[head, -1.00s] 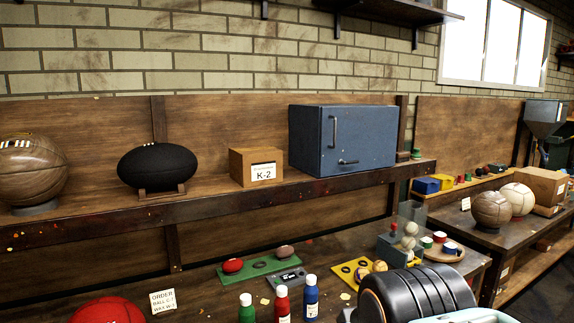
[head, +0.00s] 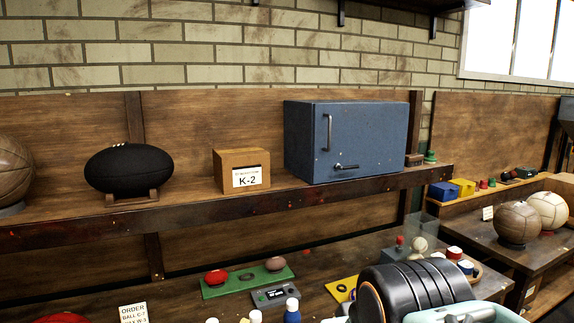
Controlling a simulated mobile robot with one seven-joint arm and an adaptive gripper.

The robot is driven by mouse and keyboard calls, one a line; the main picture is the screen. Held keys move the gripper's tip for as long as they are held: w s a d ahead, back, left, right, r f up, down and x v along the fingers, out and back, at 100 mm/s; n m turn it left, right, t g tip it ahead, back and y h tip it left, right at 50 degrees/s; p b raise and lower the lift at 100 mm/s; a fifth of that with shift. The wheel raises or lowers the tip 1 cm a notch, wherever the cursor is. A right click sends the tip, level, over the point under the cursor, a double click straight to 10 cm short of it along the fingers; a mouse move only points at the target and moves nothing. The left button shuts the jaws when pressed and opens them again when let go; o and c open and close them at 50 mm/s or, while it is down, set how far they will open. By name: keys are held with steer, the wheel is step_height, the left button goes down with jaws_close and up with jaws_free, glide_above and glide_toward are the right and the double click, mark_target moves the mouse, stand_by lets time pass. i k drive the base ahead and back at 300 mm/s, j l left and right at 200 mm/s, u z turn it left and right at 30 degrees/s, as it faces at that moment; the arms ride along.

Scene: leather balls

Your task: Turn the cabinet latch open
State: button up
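The blue cabinet (head: 375,130) stands on the raised wooden shelf, a little right of the middle of the head view. Its door looks closed. A dark vertical handle (head: 329,132) is on the left part of its front. The cabinet latch (head: 346,167) is a small dark lever low on the front, lying about level. My arm shows as a black ribbed part with pale teal at the bottom right, in front of the lower bench and below the cabinet. My gripper's fingers are not in view.
A K-2 box (head: 241,171) and a black ball (head: 128,168) on a stand sit left of the cabinet on the shelf. A small brush-like block and a green piece (head: 430,157) are at its right. The lower bench holds a green board (head: 248,277) and bottles.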

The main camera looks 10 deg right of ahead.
mark_target(350, 167)
steer(key=i+l, duration=0.2)
steer(key=l, duration=0.15)
steer(key=i+l+u, duration=0.15)
steer(key=l, duration=0.2)
steer(key=i+l, duration=0.15)
steer(key=l, duration=0.2)
steer(key=i+l+u, duration=0.15)
steer(key=l, duration=0.25)
steer(key=i+l, duration=0.15)
steer(key=l, duration=0.2)
steer(key=i+l+u, duration=0.15)
steer(key=l, duration=0.25)
